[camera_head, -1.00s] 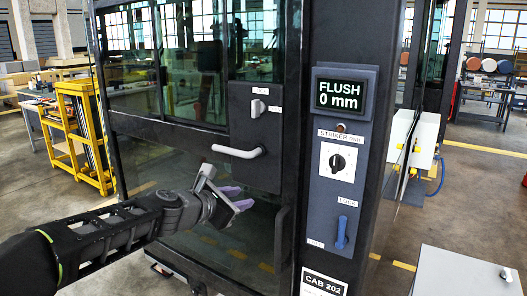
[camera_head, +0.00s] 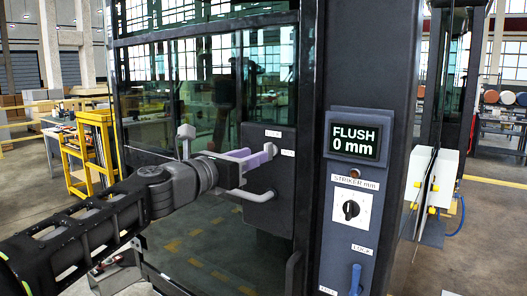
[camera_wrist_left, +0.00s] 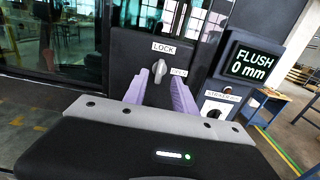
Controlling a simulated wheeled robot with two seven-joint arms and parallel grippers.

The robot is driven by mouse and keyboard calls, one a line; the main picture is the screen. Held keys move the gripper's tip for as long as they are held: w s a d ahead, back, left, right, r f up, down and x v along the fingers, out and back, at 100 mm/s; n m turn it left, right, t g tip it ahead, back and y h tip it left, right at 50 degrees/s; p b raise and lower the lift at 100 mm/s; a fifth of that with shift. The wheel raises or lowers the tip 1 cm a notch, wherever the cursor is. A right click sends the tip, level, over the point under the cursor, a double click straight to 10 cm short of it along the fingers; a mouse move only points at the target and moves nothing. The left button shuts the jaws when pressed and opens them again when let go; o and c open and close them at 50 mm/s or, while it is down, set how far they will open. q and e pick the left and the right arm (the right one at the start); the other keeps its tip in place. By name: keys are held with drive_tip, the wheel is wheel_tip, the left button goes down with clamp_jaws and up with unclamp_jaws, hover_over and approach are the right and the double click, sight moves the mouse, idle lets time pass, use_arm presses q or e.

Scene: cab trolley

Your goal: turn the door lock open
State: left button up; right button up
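The door lock knob (camera_wrist_left: 159,70) is a small grey turn-piece on the dark door plate (camera_head: 268,212). In the left wrist view it stands nearly upright, tilted slightly, under a "LOCK" label (camera_wrist_left: 164,48), with a second label to its right. My left gripper (camera_head: 266,154) has purple fingers pointed at the plate. In the left wrist view the fingers (camera_wrist_left: 158,88) are apart, one on each side of the knob's line. I cannot tell whether they touch it. My right gripper is not in view.
A pale door handle (camera_head: 250,196) sits just below my left gripper. On the post at right are a "FLUSH 0 mm" display (camera_head: 354,138), a striker dial (camera_head: 351,209) and a blue lever (camera_head: 355,280). A yellow rack (camera_head: 92,150) stands at left.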

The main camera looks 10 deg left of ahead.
use_arm(q)
drive_tip(key=p+x, duration=0.1)
drive_tip(key=x, duration=0.4)
drive_tip(key=shift+w, duration=0.1)
clamp_jaws()
idle(0.5)
